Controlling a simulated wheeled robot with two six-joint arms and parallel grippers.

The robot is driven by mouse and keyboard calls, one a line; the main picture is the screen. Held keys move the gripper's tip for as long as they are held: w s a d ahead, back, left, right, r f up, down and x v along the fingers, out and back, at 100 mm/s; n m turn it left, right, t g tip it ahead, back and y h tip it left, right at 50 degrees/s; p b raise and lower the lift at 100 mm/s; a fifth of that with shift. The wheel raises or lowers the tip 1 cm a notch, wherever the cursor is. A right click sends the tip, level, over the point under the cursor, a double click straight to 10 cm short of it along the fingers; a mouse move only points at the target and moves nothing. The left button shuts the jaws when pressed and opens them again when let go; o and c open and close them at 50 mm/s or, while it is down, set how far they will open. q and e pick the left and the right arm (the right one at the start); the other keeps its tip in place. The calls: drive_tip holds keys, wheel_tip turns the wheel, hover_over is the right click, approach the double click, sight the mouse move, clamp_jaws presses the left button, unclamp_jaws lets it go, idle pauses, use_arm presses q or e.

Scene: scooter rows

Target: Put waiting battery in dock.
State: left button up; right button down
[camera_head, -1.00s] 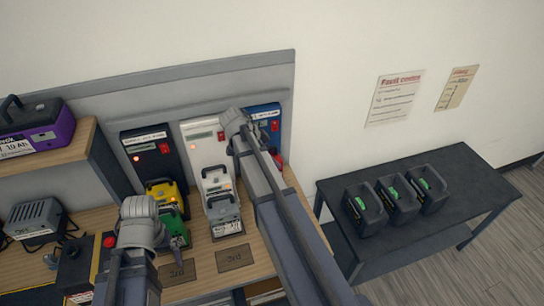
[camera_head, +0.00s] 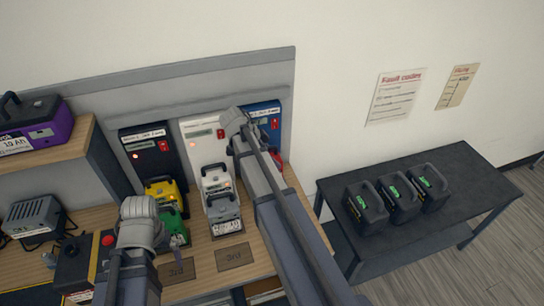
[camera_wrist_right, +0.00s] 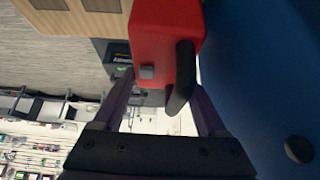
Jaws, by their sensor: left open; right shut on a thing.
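My right gripper (camera_wrist_right: 165,100) is shut on a red battery (camera_wrist_right: 160,40) with a black handle; the blue dock's surface fills the right of the wrist view. In the head view only a sliver of the red battery (camera_head: 278,157) shows beside my right arm, low at the blue dock (camera_head: 265,112). Whether it is seated is hidden. A yellow battery (camera_head: 160,190) is at the black dock (camera_head: 147,148), and a white battery (camera_head: 215,182) at the white dock (camera_head: 202,135). My left gripper (camera_head: 142,208) is open at the bench's front left; its fingertips are hard to make out.
A grey battery (camera_head: 223,208) and a green one (camera_head: 175,228) stand in front of the docks. Bench plates marked 2nd (camera_head: 177,271) and 3rd (camera_head: 234,258) are bare. A dark side table (camera_head: 460,185) holds three black batteries. A purple battery (camera_head: 35,125) sits on the left shelf.

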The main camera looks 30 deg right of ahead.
drive_tip(key=shift+f+b, duration=1.15)
drive_tip(key=shift+b, duration=0.05)
idle(0.3)
unclamp_jaws()
drive_tip(key=p+v, duration=0.6)
drive_tip(key=v, duration=0.1)
drive_tip(key=shift+r, duration=0.25)
drive_tip(key=shift+a+r+p, duration=0.1)
drive_tip(key=shift+a+p, duration=0.15)
drive_tip(key=shift+p, duration=0.05)
drive_tip(key=shift+r, duration=0.1)
drive_tip(key=p+v, duration=0.7)
drive_tip(key=v, duration=0.1)
drive_tip(key=shift+a+r+p, duration=0.25)
drive_tip(key=shift+r+p, duration=0.05)
drive_tip(key=shift+r, duration=0.1)
